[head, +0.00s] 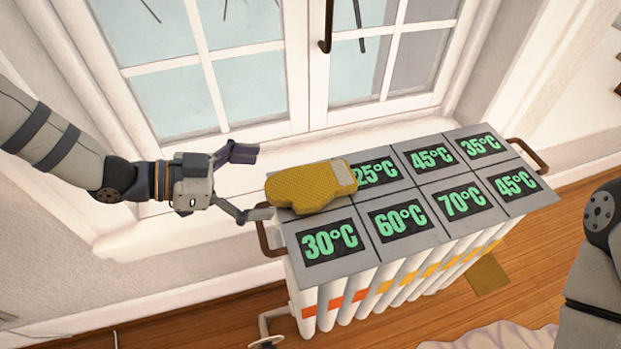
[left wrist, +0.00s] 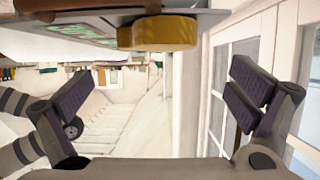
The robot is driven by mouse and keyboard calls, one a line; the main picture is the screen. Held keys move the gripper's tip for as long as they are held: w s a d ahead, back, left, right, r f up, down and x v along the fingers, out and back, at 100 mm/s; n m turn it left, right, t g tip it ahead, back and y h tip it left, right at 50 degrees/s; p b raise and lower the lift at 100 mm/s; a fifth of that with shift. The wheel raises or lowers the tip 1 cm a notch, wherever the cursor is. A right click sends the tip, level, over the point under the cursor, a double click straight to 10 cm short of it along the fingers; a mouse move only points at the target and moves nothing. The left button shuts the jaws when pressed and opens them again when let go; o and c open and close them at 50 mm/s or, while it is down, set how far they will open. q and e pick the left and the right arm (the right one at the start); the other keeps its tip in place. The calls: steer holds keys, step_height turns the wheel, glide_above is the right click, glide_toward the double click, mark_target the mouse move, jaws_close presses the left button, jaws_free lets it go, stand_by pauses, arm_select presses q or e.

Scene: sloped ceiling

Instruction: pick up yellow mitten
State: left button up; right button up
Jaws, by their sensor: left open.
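The yellow mitten (head: 310,187) lies flat on the left end of the radiator's grey top (head: 345,262), with its pale cuff toward the right. It covers part of a temperature panel. In the left wrist view the mitten (left wrist: 157,33) shows edge-on at the top, beyond the open fingers. My left gripper (head: 254,183) is open and empty, just left of the mitten. Its lower fingertip is close to the mitten's left end; I cannot tell if they touch. My right gripper is not seen; only part of my right arm shows at the right edge.
The radiator top carries several green temperature readouts. A brown handle (head: 268,238) sticks out at its left end, near my lower finger, and another (head: 528,156) at the right end. A window (head: 235,85) and sill stand behind. Wooden floor (head: 420,310) lies in front.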

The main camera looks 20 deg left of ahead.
mark_target(308, 185)
arm_select(q)
steer(key=b+x, duration=0.1)
steer(key=x, duration=0.7)
steer(key=shift+s+d, duration=0.15)
steer(key=shift+d, duration=0.2)
steer(key=c, duration=1.1)
